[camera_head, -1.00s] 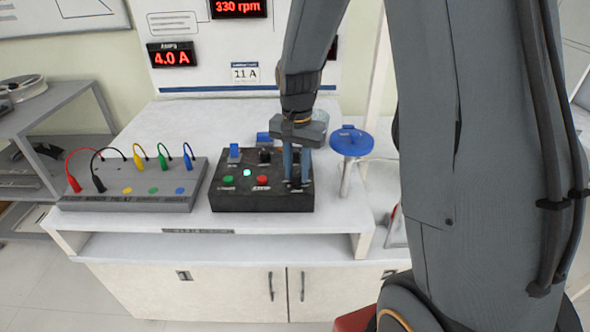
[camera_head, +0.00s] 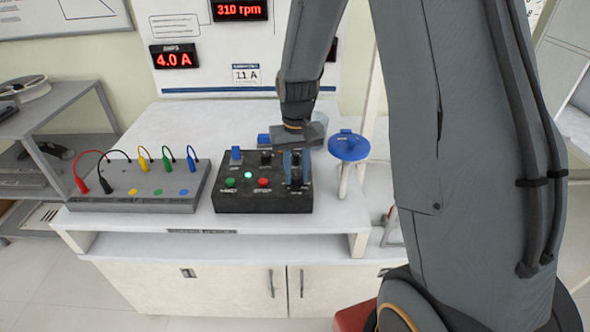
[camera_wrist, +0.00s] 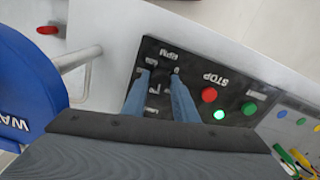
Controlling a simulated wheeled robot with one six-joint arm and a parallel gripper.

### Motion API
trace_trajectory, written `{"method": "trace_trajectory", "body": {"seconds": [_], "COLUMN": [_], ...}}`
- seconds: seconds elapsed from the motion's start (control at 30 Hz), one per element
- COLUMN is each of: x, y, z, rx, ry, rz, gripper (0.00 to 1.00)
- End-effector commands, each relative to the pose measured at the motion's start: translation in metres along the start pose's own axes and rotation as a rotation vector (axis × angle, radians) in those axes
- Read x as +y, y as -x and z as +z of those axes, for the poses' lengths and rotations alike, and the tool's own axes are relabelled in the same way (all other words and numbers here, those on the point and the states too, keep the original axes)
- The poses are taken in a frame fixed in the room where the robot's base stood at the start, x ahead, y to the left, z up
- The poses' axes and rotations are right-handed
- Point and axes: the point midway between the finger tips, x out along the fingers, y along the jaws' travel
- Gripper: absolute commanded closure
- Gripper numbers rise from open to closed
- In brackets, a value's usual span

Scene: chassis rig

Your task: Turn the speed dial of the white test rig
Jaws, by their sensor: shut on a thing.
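The white test rig (camera_head: 150,145) carries a black control box (camera_head: 235,203). The speed dial is at the box's right end, largely hidden by my fingers, so its pointer angle cannot be read. My gripper (camera_head: 297,180) reaches down from above with its two blue fingers shut on the dial. In the wrist view the fingertips (camera_wrist: 159,74) stand either side of the dial's place, close to an RPM label (camera_wrist: 168,54). The red rpm display (camera_head: 239,9) reads 310 rpm.
A lit green lamp (camera_head: 248,175), green button (camera_head: 230,182) and red stop button (camera_head: 263,182) sit left of my fingers. A blue round-topped post (camera_head: 349,147) stands close on the right. A grey terminal block with coloured leads (camera_head: 155,197) is left. The amps display (camera_head: 174,56) reads 4.0 A.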

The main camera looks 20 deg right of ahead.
Motion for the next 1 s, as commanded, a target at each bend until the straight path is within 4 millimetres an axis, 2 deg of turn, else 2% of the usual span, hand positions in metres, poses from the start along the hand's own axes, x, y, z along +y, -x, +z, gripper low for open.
{"method": "trace_trajectory", "body": {"seconds": [0.5, 1.0], "x": [-0.0008, -0.0007], "y": [0.0033, 0.0032], "z": [-0.0048, -0.006], "rx": [0.012, 0.015], "ry": [0.427, 0.58], "rz": [0.001, 0.003], "gripper": [0.96, 0.96]}}
